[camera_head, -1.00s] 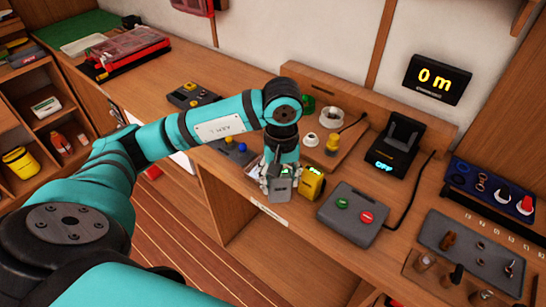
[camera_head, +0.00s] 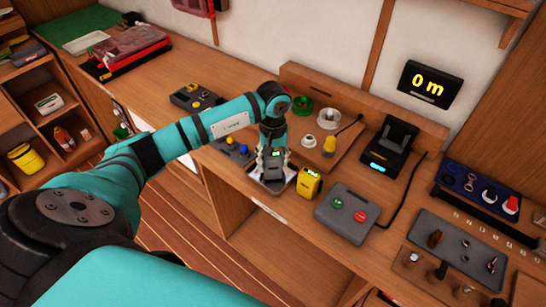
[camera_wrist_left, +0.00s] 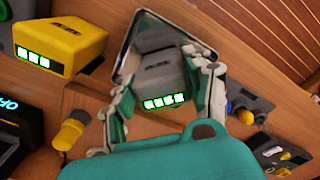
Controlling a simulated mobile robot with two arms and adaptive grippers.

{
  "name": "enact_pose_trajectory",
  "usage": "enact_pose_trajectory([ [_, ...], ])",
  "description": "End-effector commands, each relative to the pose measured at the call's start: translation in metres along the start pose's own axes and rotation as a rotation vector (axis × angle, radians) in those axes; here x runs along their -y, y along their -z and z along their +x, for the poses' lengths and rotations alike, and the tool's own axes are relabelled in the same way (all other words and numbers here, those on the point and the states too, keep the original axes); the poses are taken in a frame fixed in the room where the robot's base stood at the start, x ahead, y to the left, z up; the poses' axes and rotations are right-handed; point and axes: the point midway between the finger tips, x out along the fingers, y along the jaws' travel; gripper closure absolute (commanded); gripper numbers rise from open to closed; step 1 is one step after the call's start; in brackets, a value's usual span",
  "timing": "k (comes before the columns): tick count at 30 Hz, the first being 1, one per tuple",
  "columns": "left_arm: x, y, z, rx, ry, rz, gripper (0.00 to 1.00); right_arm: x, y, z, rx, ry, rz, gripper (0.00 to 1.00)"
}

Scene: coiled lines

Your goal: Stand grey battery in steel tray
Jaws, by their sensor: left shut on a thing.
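The grey battery (camera_head: 271,169) is between the fingers of my left gripper (camera_head: 272,158), which is shut on it. In the left wrist view the battery (camera_wrist_left: 160,75) shows its green lights between the fingertips (camera_wrist_left: 163,100). The steel tray (camera_head: 254,174) lies on the bench around and under the battery; its rim also shows in the left wrist view (camera_wrist_left: 128,45). The battery looks upright over the tray. Whether its underside touches the tray floor cannot be told. My right gripper is not in view.
A yellow battery (camera_head: 307,184) stands close to the right of the tray. A grey box with green and red buttons (camera_head: 347,212) lies further right. Blue and yellow knobs (camera_head: 236,149) are left.

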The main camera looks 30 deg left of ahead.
Motion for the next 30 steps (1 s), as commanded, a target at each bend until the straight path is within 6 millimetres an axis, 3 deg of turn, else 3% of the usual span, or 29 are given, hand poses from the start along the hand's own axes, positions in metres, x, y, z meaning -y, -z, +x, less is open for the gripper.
enact_pose_trajectory([
  [7, 0.0, 0.001, 0.004, -0.002, -0.002, -0.001, 0.94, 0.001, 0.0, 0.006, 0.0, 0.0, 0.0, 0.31],
  [8, 0.0, 0.0, 0.003, 0.0, -0.001, -0.001, 0.46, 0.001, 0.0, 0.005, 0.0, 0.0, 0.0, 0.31],
  [13, 0.0, 0.0, 0.002, 0.0, 0.0, -0.001, 0.26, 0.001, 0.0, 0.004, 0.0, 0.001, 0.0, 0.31],
  [24, 0.0, 0.0, -0.003, -0.001, -0.001, 0.0, 0.26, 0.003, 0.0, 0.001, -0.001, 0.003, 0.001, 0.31],
  [30, -0.001, 0.002, -0.037, -0.006, -0.004, 0.0, 0.26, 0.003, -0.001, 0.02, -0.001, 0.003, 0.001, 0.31],
])
